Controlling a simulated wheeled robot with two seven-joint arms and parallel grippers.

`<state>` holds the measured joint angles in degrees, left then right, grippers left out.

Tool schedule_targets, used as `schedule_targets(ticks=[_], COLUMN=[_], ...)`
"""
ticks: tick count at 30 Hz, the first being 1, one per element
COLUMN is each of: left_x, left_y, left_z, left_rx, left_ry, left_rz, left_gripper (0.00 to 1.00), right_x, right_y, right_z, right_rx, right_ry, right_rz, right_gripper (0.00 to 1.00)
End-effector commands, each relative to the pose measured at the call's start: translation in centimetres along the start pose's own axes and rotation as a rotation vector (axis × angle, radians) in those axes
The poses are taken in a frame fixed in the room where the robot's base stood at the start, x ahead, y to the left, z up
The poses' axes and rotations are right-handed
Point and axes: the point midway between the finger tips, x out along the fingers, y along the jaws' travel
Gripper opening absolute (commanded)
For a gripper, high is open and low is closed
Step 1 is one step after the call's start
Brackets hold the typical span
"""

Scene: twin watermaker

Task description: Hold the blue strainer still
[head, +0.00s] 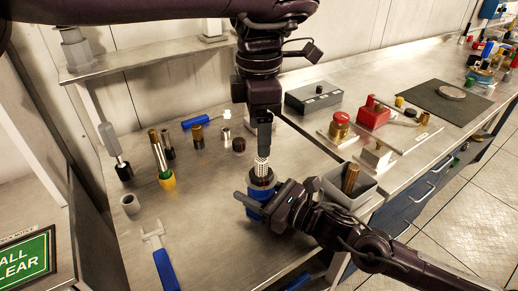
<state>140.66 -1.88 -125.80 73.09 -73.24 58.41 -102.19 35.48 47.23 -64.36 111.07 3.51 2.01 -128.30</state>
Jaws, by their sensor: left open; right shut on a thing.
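The blue strainer (255,213) stands on the metal bench near the middle, with a dark collar on top. My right gripper (254,201) comes in from the right and is shut on the blue strainer, hiding much of its body. A pale mesh cylinder (262,166) stands up out of the dark collar. My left gripper (264,149) points straight down over the mesh cylinder and is open. Its fingertips are at the mesh's top; I cannot tell whether they touch it.
A grey bin (358,195) with a brass part stands right of the strainer. A blue-handled wrench (164,262) lies front left. Several small fittings and a blue-handled tool (196,121) are behind left. A grey box (313,98) and a red device (373,114) stand at the back right.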

Motion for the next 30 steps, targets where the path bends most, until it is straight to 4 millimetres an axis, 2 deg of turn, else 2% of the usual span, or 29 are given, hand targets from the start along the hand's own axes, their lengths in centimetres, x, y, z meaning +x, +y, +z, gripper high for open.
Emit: schedule_targets(ticks=[3,6,15,16,21,30], left_x=[-1.6,-2.3,-2.5,-2.5,-2.5,-2.5], left_y=[0.1,0.0,0.0,0.0,0.0,0.0], left_z=[0.0,0.0,0.0,0.0,0.0,0.0], left_rx=[-0.001,0.0,0.0,0.0,0.0,0.0], left_ry=[0.003,0.002,0.001,0.001,0.001,0.001], left_rz=[0.003,0.002,-0.001,-0.001,-0.001,-0.001], left_gripper=[0.69,0.69,0.69,0.69,0.69,0.69], right_x=[0.0,0.0,0.0,0.0,0.0,-0.2], right_y=[0.0,0.0,0.0,0.0,0.0,0.0], right_z=[0.0,0.0,0.0,0.0,0.0,0.0], right_rx=[0.0,0.0,0.0,0.0,0.0,0.0], right_ry=[0.0,0.0,0.0,0.0,0.0,0.001], right_rz=[0.001,0.001,0.001,0.001,0.001,0.0], right_gripper=[0.18,0.18,0.18,0.56,0.78,0.78])
